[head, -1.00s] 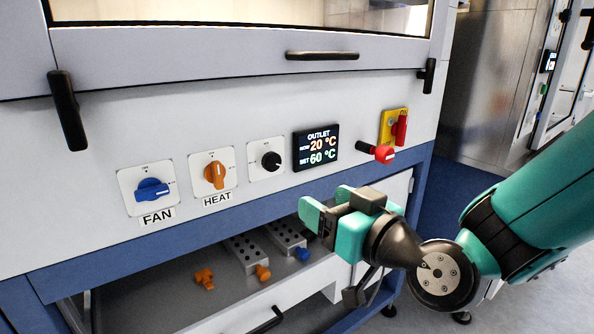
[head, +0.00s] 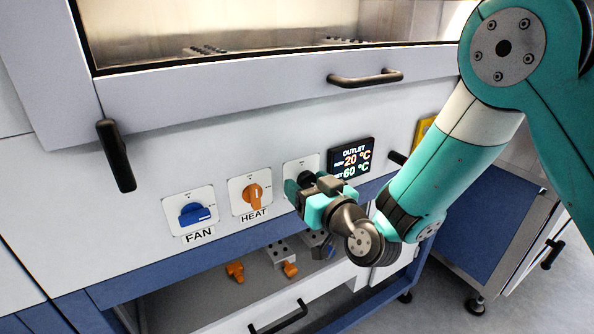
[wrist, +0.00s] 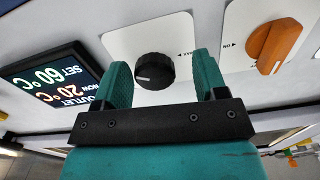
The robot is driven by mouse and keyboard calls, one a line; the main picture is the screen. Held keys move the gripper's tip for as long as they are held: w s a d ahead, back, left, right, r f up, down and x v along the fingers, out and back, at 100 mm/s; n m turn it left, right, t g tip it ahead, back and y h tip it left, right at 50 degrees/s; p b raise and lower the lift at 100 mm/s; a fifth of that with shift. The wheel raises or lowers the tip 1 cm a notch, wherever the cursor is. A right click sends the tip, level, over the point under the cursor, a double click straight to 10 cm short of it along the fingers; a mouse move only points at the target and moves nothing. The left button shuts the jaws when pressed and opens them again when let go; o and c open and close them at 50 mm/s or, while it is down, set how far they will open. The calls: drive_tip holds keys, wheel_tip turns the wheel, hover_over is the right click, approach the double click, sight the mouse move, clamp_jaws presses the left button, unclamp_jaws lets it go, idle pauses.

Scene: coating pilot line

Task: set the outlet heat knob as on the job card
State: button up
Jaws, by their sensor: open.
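The black round knob (wrist: 155,71) with a white pointer line sits on a white square plate in the wrist view. In the head view the knob (head: 305,177) is partly hidden by my gripper (head: 304,191). My gripper is open, and in the wrist view its green fingers (wrist: 164,72) appear on either side of the knob, with a gap to each. I cannot tell whether the fingertips reach around it. The outlet display (head: 351,158) beside the knob reads now 20 °C, set 60 °C. No job card can be made out.
The orange HEAT switch (head: 257,195) and blue FAN switch (head: 195,214) are to the left of the knob. A door handle (head: 365,78) juts out above. An open drawer below holds blocks and orange parts (head: 290,269). A yellow plate (head: 423,132) is partly hidden by my arm.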

drive_tip(key=shift+w+d+f, duration=0.1)
drive_tip(key=shift+w+d, duration=0.1)
drive_tip(key=shift+w, duration=0.1)
drive_tip(key=shift+c, duration=0.5)
drive_tip(key=c, duration=0.8)
drive_tip(key=shift+m, duration=0.3)
drive_tip(key=m, duration=0.5)
drive_tip(key=shift+s, duration=0.1)
drive_tip(key=m, duration=0.6)
drive_tip(key=shift+a+r+p, duration=0.1)
drive_tip(key=shift+r+p, duration=0.1)
drive_tip(key=shift+p, duration=0.2)
